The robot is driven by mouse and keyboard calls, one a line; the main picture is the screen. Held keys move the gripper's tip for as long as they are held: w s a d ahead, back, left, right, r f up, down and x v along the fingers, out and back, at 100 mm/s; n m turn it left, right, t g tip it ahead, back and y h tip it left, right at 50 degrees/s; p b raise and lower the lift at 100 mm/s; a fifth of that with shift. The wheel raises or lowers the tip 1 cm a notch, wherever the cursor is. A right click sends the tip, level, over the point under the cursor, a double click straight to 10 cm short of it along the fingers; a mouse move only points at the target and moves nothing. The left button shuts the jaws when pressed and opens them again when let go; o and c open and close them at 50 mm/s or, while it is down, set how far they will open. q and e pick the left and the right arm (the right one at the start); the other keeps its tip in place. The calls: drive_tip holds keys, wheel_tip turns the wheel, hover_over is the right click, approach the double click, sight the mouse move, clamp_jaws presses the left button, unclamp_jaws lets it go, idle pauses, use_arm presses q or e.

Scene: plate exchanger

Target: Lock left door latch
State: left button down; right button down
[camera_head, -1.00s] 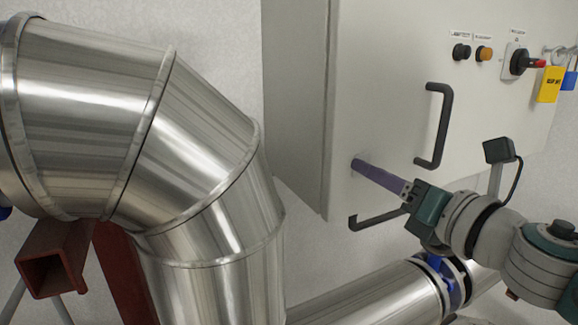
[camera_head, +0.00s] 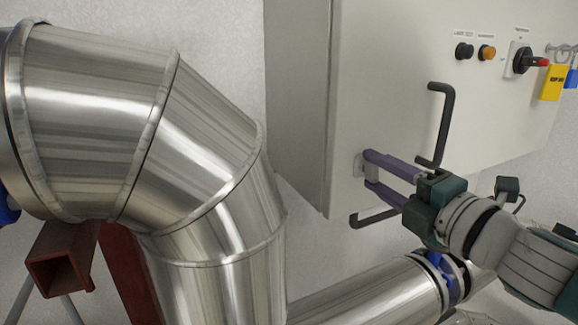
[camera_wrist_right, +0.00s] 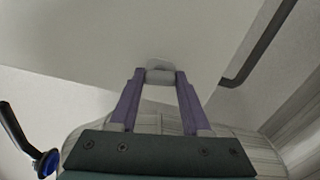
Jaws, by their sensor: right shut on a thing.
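The cabinet door (camera_head: 390,90) is light grey and looks closed. A small grey latch (camera_head: 360,164) sits near its lower left edge. My right gripper (camera_head: 366,169) has its two purple fingers at the latch. In the right wrist view the gripper (camera_wrist_right: 160,76) is shut on the latch (camera_wrist_right: 160,64), which lies between the fingertips. The fingertips partly hide the latch, so I cannot tell its exact angle. My left gripper is not in view.
A large metal pipe (camera_head: 200,150) fills the left side. Buttons, a rotary switch (camera_head: 523,61) and a yellow padlock (camera_head: 552,83) are at the upper right.

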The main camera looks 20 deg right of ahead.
drive_tip(key=shift+m, duration=1)
drive_tip(key=shift+c, duration=1.8)
unclamp_jaws()
drive_tip(key=s+b, duration=0.2)
drive_tip(key=s, duration=0.8)
drive_tip(key=shift+d, duration=0.4)
